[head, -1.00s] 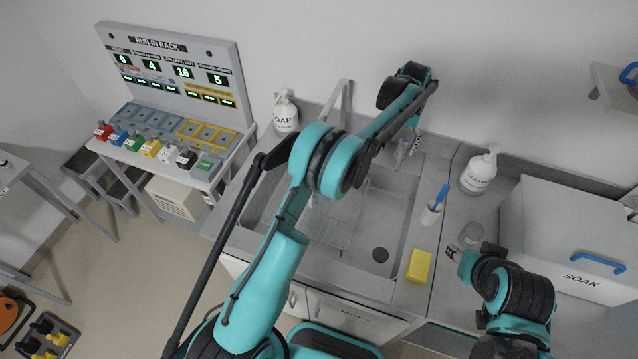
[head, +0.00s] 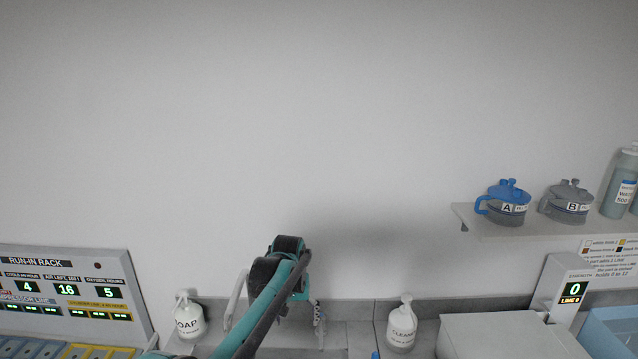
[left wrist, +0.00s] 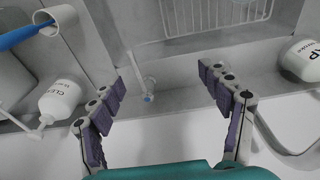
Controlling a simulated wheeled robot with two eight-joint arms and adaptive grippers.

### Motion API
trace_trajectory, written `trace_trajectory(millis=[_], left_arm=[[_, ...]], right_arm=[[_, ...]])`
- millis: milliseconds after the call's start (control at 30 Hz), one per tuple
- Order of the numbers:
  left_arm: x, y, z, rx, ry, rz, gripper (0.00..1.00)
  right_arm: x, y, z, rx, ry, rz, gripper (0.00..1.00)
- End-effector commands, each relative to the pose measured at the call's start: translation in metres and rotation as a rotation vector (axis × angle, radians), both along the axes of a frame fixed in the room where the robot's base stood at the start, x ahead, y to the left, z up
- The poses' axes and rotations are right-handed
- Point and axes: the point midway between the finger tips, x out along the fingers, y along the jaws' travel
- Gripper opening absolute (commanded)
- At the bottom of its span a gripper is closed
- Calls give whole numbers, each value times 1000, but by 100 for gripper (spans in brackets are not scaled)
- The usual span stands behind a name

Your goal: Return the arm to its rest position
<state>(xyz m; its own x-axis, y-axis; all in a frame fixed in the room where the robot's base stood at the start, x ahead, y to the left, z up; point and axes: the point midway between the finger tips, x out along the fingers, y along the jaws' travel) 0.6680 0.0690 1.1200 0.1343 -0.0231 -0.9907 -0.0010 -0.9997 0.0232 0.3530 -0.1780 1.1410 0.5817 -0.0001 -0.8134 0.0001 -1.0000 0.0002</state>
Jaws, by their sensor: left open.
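My left arm rises into the bottom middle of the head view, with its dark wrist joint high against the wall. My left gripper (head: 319,318) hangs beyond it near the back of the sink counter, small in that view. In the left wrist view the left gripper (left wrist: 162,80) is open, its purple-padded fingers wide apart with nothing held. A tap's tip (left wrist: 148,97) shows between and below the fingers, apart from the pads as far as I can tell. My right gripper is not in view.
A soap bottle (head: 189,320) stands left of the arm and a cleaner bottle (head: 402,325) right of it. A shelf (head: 520,232) carries jugs at right. The run-in rack panel (head: 70,300) is at left. The wire rack (left wrist: 205,18) lies in the sink. The wall above is clear.

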Motion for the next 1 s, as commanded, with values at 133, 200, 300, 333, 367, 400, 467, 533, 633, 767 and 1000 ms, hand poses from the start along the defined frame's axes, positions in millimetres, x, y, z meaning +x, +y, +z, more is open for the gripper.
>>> trace_trajectory(millis=[133,200,300,333,367,400,467,533,633,767,1000], left_arm=[[-40,22,18,-6,-66,2,78],[-61,32,25,-9,-98,2,78],[-91,45,30,-10,-144,2,78],[-100,49,31,-10,-158,2,78],[-110,52,31,-10,-171,3,78],[-122,57,31,-11,-190,3,78],[-142,64,28,-10,-218,3,78],[-165,71,24,-9,-250,4,78],[-197,81,13,-6,-295,4,78],[-238,92,-9,0,-355,5,78],[-296,105,-56,15,-448,7,78]], right_arm=[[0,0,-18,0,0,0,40],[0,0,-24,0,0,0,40],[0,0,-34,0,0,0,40],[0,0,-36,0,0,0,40],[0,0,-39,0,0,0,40],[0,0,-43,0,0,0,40],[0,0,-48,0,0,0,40],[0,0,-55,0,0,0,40],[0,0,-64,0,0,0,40],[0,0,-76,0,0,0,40],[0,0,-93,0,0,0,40]])
